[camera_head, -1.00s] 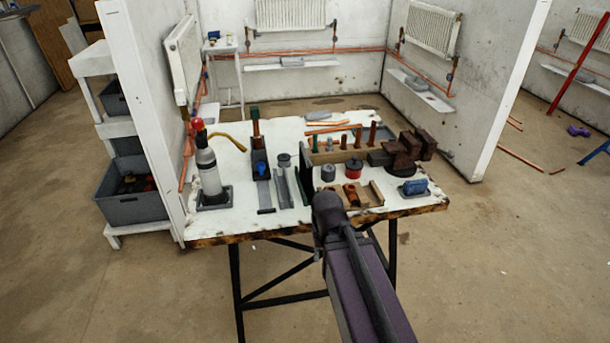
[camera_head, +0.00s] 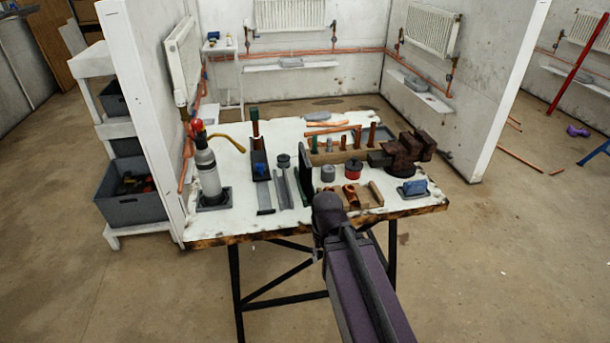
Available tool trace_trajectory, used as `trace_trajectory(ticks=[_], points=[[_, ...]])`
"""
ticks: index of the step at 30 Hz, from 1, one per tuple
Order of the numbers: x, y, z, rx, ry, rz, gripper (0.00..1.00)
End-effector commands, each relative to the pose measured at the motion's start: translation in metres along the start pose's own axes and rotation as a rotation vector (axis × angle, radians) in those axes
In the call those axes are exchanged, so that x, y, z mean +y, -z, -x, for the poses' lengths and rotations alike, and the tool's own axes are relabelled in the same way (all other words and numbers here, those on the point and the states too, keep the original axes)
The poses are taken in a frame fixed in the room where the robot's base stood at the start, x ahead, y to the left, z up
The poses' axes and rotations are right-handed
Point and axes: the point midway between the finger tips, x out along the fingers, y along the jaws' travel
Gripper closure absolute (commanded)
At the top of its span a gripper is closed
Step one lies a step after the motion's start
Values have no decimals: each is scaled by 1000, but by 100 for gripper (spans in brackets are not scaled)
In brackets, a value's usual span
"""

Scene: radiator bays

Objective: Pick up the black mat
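A thin black upright sheet (camera_head: 305,166) stands near the middle of the white workbench and looks like the black mat. Its lower end reaches close to the end of my arm. My gripper (camera_head: 327,208) is at the bench's front edge, seen from behind. Its fingers are hidden by my own arm, so I cannot tell whether they are open or touch the sheet.
The white workbench (camera_head: 240,222) is crowded. White partition walls flank the bench.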

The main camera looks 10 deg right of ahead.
Motion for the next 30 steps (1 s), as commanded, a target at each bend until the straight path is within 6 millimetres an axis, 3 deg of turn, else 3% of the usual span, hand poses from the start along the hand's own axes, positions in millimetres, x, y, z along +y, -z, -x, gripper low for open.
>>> trace_trajectory(ticks=[5,11,30], points=[[0,9,10,0,0,0,37],[0,35,37,0,0,0,37],[-1,155,149,0,0,0,37]])
